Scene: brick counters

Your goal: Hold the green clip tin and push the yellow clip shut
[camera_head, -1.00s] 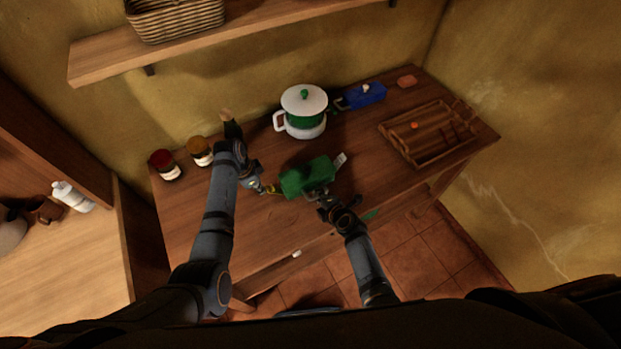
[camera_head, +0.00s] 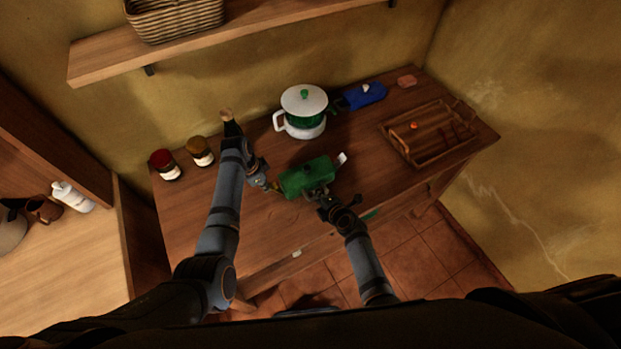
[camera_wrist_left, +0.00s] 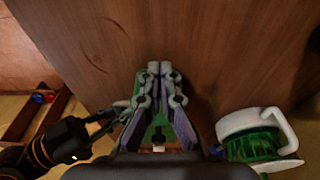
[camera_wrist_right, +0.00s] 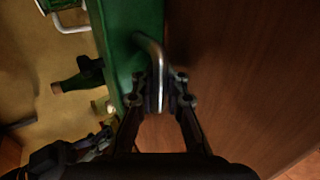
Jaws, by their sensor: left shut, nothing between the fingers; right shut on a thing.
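The green clip tin (camera_head: 307,178) is over the middle of the wooden table, with a white clip (camera_head: 342,158) at its right end. My right gripper (camera_head: 321,191) is shut on the tin's metal handle, which shows clearly in the right wrist view (camera_wrist_right: 153,52). My left gripper (camera_head: 273,187) is shut and empty, right at the tin's left end. A small bit of the yellow clip (camera_head: 277,188) shows there, mostly hidden by the left fingers. I cannot tell whether that clip is shut. In the left wrist view the closed fingertips (camera_wrist_left: 160,68) hide the contact.
A white and green pot (camera_head: 304,125) stands behind the tin. A blue tin (camera_head: 364,95) and a wooden tray (camera_head: 418,152) are to the right. The table's front middle is mostly clear.

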